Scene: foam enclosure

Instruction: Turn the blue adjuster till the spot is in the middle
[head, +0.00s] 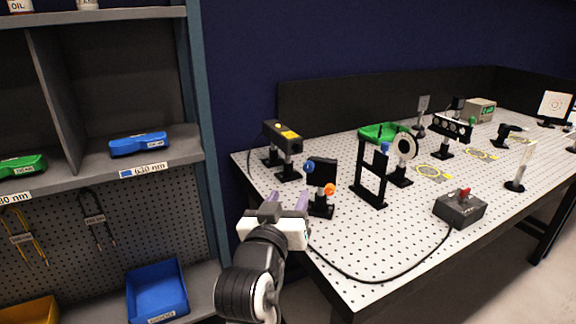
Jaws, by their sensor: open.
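A black upright mount (322,173) stands near the table's front left corner. It carries a blue knob (309,167) at its upper left and an orange knob (329,190) lower right. A second blue knob (384,147) shows at the top of a black frame (371,186) further right. My gripper (288,198) is open and empty, just left of the first mount, below its blue knob and apart from it. A white screen (556,105) with ring marks stands at the far right; the spot is too small to make out.
A grey box with a red switch (460,208) and a cable lies near the front. Shelves (95,165) stand left.

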